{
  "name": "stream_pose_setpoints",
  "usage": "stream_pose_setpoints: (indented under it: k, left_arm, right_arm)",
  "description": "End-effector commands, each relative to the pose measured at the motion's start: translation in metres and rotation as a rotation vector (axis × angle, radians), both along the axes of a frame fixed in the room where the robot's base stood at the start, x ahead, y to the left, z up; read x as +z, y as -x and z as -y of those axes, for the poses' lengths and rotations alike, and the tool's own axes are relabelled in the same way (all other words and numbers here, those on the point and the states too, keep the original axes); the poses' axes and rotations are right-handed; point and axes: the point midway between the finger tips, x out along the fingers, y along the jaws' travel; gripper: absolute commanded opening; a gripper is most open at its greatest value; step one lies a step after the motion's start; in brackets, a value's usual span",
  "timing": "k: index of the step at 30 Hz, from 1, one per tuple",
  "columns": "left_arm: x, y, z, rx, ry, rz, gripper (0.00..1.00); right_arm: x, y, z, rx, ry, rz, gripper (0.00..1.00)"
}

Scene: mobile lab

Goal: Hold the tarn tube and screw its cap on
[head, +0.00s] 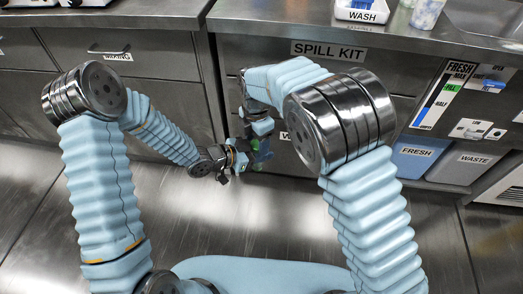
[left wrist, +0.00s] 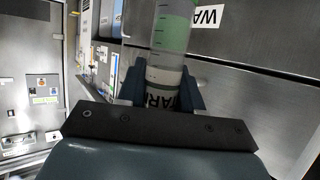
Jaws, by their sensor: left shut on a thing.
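The tarn tube (left wrist: 173,40) is clear, with a green section and a pale band above dark lettering that reads partly "TAR". My left gripper (left wrist: 160,92) is shut on it, one finger on each side, in the left wrist view. In the head view my left gripper (head: 240,162) is low in front of the drawers, beside a small green patch of the tube (head: 254,172). My right gripper (head: 262,146) is just above and right of it, close to the tube. Its fingers are too small and dark to read. I cannot make out the cap.
Steel drawers marked SPILL KIT (head: 328,50) stand just behind the grippers, under a counter (head: 290,12). A white WASH tray (head: 362,12) is on the counter. The floor is clear.

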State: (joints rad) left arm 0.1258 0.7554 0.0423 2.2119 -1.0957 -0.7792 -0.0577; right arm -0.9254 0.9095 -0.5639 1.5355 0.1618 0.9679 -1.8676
Motion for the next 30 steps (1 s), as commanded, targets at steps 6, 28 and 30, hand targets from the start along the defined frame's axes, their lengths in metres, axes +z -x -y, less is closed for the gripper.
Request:
stream_pose_setpoints:
  k: [6,28,30]
  left_arm:
    - [0.0001,0.0,0.0,0.0,0.0,0.0,0.0]
    - [0.0,0.0001,0.0002,-0.001,0.0,0.0,0.0]
    - [0.0,0.0003,0.0002,-0.001,0.0,0.0,0.0]
  right_arm:
    - [0.0003,0.0,0.0,0.0,0.0,0.0,0.28]
    - [0.0007,-0.0002,-0.0002,-0.302,-0.001,0.001,0.03]
    - [0.0007,-0.0003,-0.0003,-0.301,-0.001,0.001,0.45]
